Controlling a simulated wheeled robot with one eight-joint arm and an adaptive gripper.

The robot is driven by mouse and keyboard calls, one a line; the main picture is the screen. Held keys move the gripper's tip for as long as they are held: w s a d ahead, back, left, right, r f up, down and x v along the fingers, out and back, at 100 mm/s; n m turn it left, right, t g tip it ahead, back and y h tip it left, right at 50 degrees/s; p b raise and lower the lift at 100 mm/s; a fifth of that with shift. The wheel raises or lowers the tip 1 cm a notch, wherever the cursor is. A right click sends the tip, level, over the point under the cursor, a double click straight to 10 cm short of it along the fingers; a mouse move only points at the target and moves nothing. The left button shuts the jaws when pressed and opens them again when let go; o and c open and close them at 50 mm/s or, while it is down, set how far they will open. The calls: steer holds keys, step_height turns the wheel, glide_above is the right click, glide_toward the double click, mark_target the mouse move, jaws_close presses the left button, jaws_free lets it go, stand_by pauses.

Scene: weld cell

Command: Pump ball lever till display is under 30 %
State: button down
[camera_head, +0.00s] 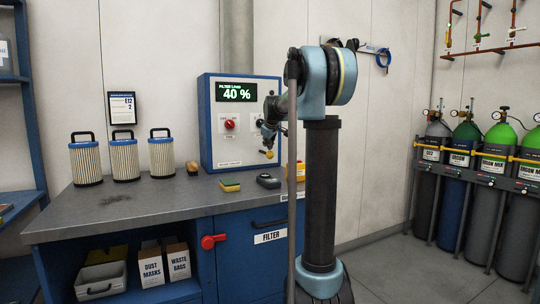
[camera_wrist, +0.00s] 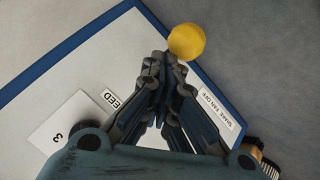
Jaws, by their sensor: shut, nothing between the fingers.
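The filter unit is a white panel in a blue housing (camera_head: 211,150) on the bench. Its display (camera_head: 237,92) reads "FILTER LOAD 40 %" in green. The yellow ball of the lever (camera_head: 269,154) shows just below my gripper (camera_head: 267,136) at the panel's right side. In the wrist view the ball (camera_wrist: 187,41) is just beyond the tips of my gripper (camera_wrist: 165,62), slightly right. My gripper is shut and empty. I cannot tell whether its tips touch the ball. The lever's shaft is hidden behind my gripper.
A red knob (camera_head: 229,124) is on the panel. Several pleated filters (camera_head: 124,160) stand on the bench (camera_head: 130,205) at left. A yellow sponge (camera_head: 230,185) and a dark grey device (camera_head: 268,181) lie in front of the unit. Gas cylinders (camera_head: 490,195) stand at right.

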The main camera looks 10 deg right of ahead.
steer(key=shift+f, duration=2.2)
stand_by(2.5)
steer(key=shift+r, duration=0.15)
stand_by(0.3)
steer(key=shift+r, duration=2.5)
steer(key=shift+r, duration=0.1)
steer(key=shift+r, duration=2.45)
